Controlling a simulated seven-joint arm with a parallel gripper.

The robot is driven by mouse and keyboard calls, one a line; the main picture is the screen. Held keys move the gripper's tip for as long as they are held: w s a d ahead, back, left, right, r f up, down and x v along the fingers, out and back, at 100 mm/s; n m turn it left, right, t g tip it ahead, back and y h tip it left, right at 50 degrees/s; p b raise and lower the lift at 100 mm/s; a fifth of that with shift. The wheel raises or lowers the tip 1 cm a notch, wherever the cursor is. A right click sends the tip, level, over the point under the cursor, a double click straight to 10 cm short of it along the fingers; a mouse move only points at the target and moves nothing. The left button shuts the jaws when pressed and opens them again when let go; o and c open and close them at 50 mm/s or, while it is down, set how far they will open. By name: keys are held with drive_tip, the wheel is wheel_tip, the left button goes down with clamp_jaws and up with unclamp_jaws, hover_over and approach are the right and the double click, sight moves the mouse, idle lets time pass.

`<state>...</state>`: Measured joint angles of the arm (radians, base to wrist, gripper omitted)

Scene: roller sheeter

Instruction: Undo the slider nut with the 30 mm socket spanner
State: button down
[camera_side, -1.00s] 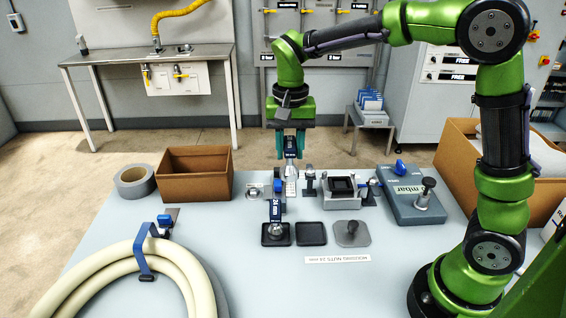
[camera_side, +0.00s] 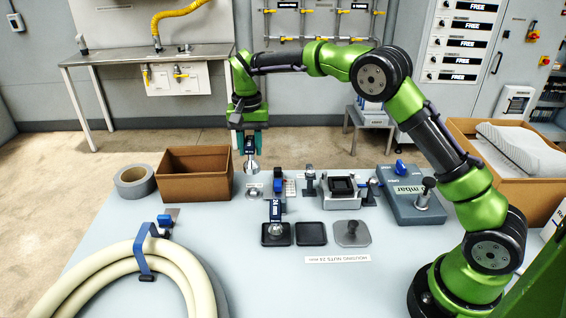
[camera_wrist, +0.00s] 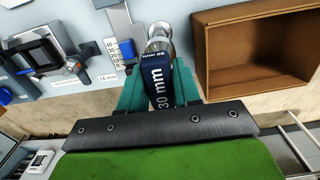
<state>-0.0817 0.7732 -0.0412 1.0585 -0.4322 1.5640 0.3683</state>
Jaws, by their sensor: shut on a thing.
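My gripper (camera_side: 250,152) is shut on the 30 mm socket spanner (camera_wrist: 158,85), which has a dark blue handle with white lettering. The spanner hangs upright, and its silver socket (camera_side: 252,168) points down, above the bench and right of the brown box. A small plate with a round metal piece (camera_side: 253,191) lies below the socket, with a gap between them. Right of it is the slider unit with a blue part (camera_side: 279,186) and a white scale (camera_wrist: 112,50). I cannot make out the slider nut; the inside of the socket is hidden.
A 24 mm spanner (camera_side: 275,211) stands on a black pad in front. A second pad (camera_side: 311,233) is empty. The brown box (camera_side: 195,174) stands close on the left; a clamp block (camera_side: 342,190) and grey mbar unit (camera_side: 411,207) are to the right. A coiled hose (camera_side: 130,270) fills the front left.

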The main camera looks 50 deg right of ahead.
sight(251, 162)
drive_tip(key=shift+f, duration=2.5)
drive_tip(key=shift+f, duration=1.35)
